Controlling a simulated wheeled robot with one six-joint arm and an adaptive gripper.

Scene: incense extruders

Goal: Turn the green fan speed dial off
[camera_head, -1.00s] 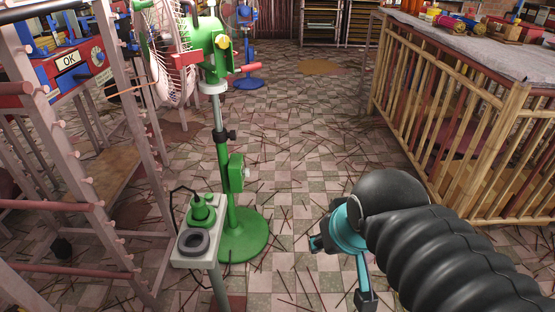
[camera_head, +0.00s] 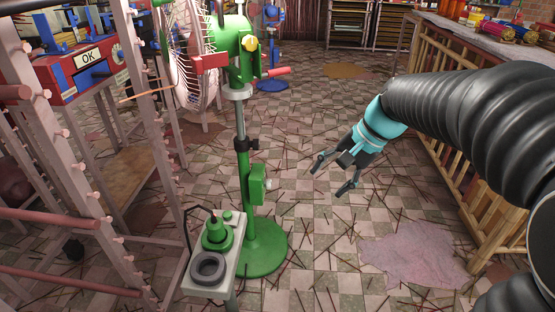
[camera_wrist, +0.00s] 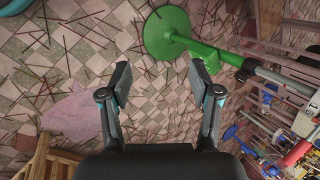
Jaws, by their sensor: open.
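The green fan (camera_head: 238,45) stands upright on a pole with a round green base (camera_head: 258,250). A green control box (camera_head: 257,183) sits on the pole, with a small pale dial (camera_head: 268,184) on its right side; its setting is too small to read. My gripper (camera_head: 331,174) is open and empty, to the right of the box and apart from it, fingers pointing down and left.
A small stand (camera_head: 228,262) with a green bottle-like object and a dark ring is left of the base. Wooden racks (camera_head: 150,90) fill the left. A bamboo-railed table (camera_head: 455,110) is on the right. A blue fan (camera_head: 271,50) stands behind. Floor between is open, with scattered sticks.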

